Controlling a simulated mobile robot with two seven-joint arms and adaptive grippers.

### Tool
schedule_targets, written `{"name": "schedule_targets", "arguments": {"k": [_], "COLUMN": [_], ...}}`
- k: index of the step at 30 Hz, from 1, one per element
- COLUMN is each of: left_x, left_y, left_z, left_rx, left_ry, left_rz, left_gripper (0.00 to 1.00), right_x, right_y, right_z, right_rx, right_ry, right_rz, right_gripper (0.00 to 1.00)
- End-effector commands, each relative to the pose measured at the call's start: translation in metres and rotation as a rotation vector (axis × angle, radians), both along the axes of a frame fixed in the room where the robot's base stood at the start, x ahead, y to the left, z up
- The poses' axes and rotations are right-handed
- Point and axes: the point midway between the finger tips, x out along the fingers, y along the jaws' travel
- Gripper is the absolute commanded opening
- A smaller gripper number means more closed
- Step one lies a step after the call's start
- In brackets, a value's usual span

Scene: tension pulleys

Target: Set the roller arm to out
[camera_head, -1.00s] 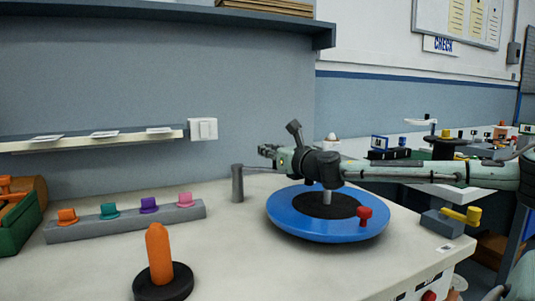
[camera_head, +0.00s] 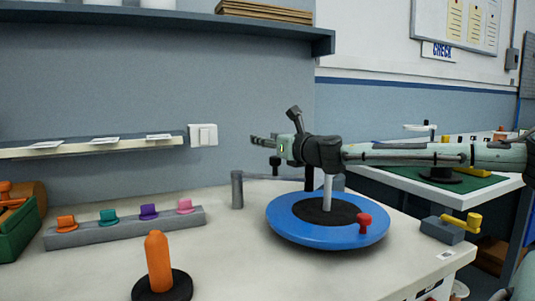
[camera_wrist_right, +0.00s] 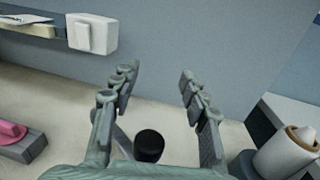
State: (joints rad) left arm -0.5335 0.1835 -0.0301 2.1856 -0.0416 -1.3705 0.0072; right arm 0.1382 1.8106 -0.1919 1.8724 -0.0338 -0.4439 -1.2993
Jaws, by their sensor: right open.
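My right gripper (camera_head: 268,141) reaches in from the right, above the back of the bench. It is open; the right wrist view shows its fingers (camera_wrist_right: 157,85) apart with nothing between the tips. A short grey post (camera_head: 237,189) stands left of a blue disc (camera_head: 290,232) with a dark centre and a red knob (camera_head: 365,222). A black-topped piece (camera_head: 275,166) shows just below my fingers; a black-topped cylinder (camera_wrist_right: 149,143) also shows low between the fingers in the wrist view. Which piece is the roller arm, and its setting, I cannot tell. My left gripper is out of view.
A grey rail (camera_head: 125,227) with coloured knobs lies at the left, and an orange peg (camera_head: 158,260) stands in front. A switch plate (camera_head: 203,135) is on the wall. A grey block (camera_head: 442,229) with a yellow lever is at the right. The front middle of the bench is clear.

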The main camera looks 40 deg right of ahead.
Motion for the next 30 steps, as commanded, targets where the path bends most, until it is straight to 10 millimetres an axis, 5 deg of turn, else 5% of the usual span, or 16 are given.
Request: {"name": "schedule_targets", "arguments": {"k": [9,19,23,26,30], "left_x": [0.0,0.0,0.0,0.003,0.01], "left_y": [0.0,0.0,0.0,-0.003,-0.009], "left_z": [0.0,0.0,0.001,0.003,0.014], "left_rx": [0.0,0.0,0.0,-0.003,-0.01], "left_ry": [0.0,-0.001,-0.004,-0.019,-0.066], "left_rz": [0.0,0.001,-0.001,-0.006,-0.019], "left_gripper": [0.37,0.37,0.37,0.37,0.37], "right_x": [0.0,0.0,0.001,0.005,-0.004], "right_y": [0.0,0.001,0.009,0.048,0.155], "right_z": [0.049,0.054,0.057,0.067,0.06], "right_rx": [-0.003,0.002,-0.023,-0.148,-0.533], "right_ry": [0.002,0.001,0.0,0.009,0.085], "right_rz": [0.001,0.001,0.028,0.155,0.506], "right_gripper": [0.45,0.45,0.31,0.19,0.01]}}
